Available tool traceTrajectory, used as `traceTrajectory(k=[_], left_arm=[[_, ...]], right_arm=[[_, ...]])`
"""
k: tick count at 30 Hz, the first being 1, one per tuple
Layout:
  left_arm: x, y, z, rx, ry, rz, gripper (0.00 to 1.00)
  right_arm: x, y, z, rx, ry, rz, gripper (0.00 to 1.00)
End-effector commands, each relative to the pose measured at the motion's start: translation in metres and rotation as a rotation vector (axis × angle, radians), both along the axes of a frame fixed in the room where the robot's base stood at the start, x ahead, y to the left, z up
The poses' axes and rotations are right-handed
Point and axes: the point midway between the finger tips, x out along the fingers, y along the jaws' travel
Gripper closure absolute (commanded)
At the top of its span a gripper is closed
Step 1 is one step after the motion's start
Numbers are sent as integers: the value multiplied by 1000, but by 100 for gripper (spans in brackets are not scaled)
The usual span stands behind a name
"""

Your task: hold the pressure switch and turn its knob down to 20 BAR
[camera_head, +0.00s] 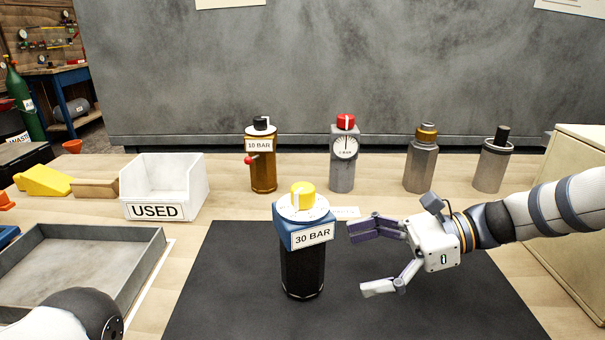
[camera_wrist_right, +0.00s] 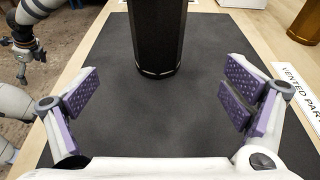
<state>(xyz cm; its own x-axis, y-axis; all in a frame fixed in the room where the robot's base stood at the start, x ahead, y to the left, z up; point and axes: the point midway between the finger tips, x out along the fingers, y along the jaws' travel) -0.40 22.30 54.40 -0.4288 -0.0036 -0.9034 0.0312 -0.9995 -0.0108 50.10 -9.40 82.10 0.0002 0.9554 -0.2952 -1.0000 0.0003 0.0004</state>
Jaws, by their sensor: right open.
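The pressure switch (camera_head: 303,262) stands upright on the black mat. It has a dark cylindrical body, a blue head with a "30 BAR" label (camera_head: 312,236), and a yellow knob (camera_head: 303,194) on a white dial. My right gripper (camera_head: 358,260) is open and empty, to the right of the switch and apart from it, with its fingers pointing at the body. In the right wrist view the lower body (camera_wrist_right: 158,40) shows ahead, between the spread fingers; its head and knob are out of frame. My left arm shows at the lower left; parts of it seem to show in the wrist view, its jaw state unclear.
Behind the mat (camera_head: 230,290) stand a brass "10 BAR" unit (camera_head: 263,174), a grey gauge unit with a red knob (camera_head: 342,172) and two grey cylinders (camera_head: 420,165). A white "USED" bin (camera_head: 155,211) and a grey tray (camera_head: 140,265) are left. The mat around the switch is clear.

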Motion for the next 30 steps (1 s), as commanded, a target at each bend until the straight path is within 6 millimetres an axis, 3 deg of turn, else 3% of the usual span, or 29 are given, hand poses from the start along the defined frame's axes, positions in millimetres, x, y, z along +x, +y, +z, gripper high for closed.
traceTrajectory(k=[12, 17, 25, 30], left_arm=[[-8, 0, -11, 1, 25, -1, 0], [-9, 0, -12, 1, 27, -1, 0], [-8, 0, -12, 1, 26, -1, 0], [-8, 0, -12, 0, 26, -1, 0]], right_arm=[[-1, 70, -23, 0, 2, 2, 6], [0, 81, -26, 0, 0, 1, 6], [0, 83, -26, 0, 0, 0, 6], [0, 82, -26, 0, 0, 0, 42]])
